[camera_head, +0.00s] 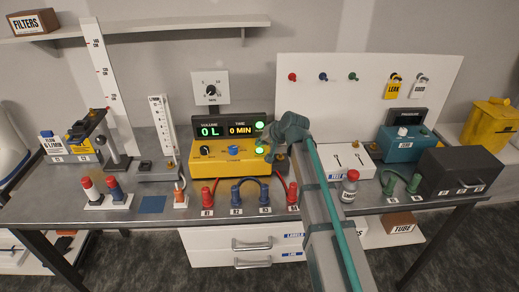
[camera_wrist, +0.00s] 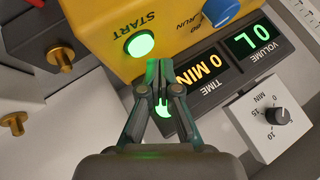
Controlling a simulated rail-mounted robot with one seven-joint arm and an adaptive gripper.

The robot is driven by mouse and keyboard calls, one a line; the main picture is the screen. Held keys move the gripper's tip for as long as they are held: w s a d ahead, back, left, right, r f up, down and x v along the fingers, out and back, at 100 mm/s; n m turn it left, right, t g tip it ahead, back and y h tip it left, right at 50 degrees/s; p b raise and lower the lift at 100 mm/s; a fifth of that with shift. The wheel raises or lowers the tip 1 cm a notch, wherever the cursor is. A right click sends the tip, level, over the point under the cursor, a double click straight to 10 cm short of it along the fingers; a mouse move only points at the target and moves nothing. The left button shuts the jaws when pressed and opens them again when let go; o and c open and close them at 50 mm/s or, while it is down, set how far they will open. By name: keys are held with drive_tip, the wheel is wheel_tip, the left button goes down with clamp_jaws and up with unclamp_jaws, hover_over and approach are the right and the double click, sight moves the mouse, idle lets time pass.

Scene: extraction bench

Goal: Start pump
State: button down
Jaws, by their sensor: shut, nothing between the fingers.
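The yellow pump box (camera_head: 222,160) stands mid-bench with a black knob and a blue knob. Its round START button (camera_wrist: 140,43) glows green in the wrist view. The black display (camera_head: 228,127) behind the box reads 0 L for volume and 0 MIN for time. My gripper (camera_wrist: 160,66) is shut and empty, with its tips beside the START button in the wrist view; I cannot tell whether they touch anything. A second green light shows behind the fingers, partly hidden. In the head view my gripper (camera_head: 270,154) is at the box's right end.
Red and blue hose ports (camera_head: 250,195) line the bench front. A white switch box (camera_head: 342,160) and a red-capped bottle (camera_head: 350,187) stand to the right. A teal pressure unit (camera_head: 403,144) is farther right.

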sight(261, 150)
idle(0.3)
drive_tip(key=shift+r+p, duration=1.25)
drive_tip(key=shift+r, duration=1.3)
